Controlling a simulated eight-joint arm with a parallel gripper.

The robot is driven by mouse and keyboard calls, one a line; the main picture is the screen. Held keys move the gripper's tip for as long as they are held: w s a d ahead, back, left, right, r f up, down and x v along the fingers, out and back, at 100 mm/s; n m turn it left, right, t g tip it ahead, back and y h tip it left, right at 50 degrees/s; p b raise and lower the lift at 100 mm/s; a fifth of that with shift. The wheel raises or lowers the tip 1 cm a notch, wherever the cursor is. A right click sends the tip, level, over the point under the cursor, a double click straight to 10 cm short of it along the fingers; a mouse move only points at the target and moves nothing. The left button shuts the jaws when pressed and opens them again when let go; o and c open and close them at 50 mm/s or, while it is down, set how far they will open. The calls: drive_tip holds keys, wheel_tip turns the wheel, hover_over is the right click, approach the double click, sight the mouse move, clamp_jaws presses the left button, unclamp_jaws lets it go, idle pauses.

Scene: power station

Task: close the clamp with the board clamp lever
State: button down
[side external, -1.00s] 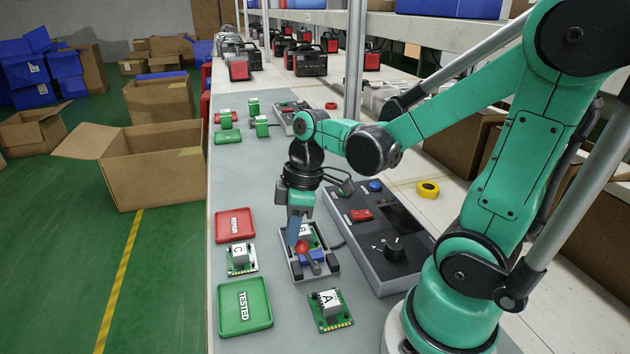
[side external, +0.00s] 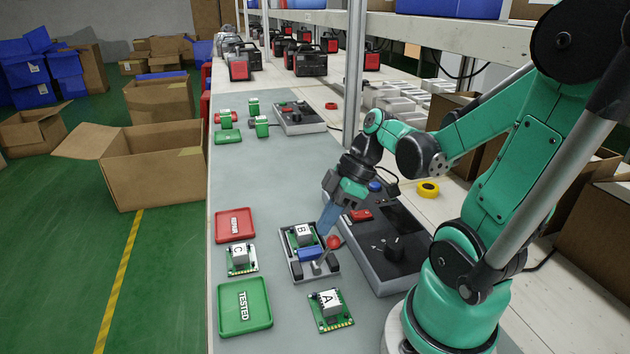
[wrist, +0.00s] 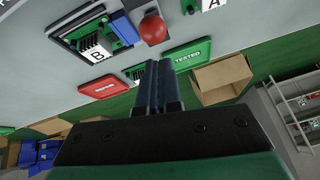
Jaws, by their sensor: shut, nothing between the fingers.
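The clamp fixture (side external: 293,268) sits on the bench mat with board B (side external: 303,236) in it. Its blue bar (side external: 310,253) lies across the front of the board. The board clamp lever's red ball knob (side external: 333,242) sticks up at the fixture's right side, and its metal shaft runs down left to the bar. In the wrist view the knob (wrist: 152,28) is just beyond my fingertips. My gripper (side external: 322,232) is shut, tilted, with its tips just left of and above the knob. Whether they touch it cannot be told.
Board C (side external: 240,260) and board A (side external: 330,309) lie beside the fixture. A red REPAIR tray (side external: 235,225) and a green TESTED tray (side external: 245,308) are at left. A control box (side external: 385,262) with a dark knob stands close on the right.

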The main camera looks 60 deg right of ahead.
drive_tip(key=shift+r, duration=0.7)
drive_tip(key=shift+r, duration=0.1)
drive_tip(key=d+f+v, duration=0.1)
drive_tip(key=v, duration=1)
drive_tip(key=shift+s+d, duration=0.35)
drive_tip(key=shift+s, duration=0.1)
drive_tip(key=shift+r, duration=0.15)
drive_tip(key=w+a+f+m+t+h, duration=0.1)
drive_tip(key=w+a+f+m+h, duration=0.1)
drive_tip(key=w+a, duration=0.3)
drive_tip(key=w+a+f+m+t+h, duration=0.2)
drive_tip(key=w+a+f+m, duration=0.1)
drive_tip(key=a, duration=0.5)
drive_tip(key=shift+w+a+f+m+t+h, duration=0.25)
drive_tip(key=shift+w+m+t+h, duration=0.05)
drive_tip(key=shift+w+m, duration=0.65)
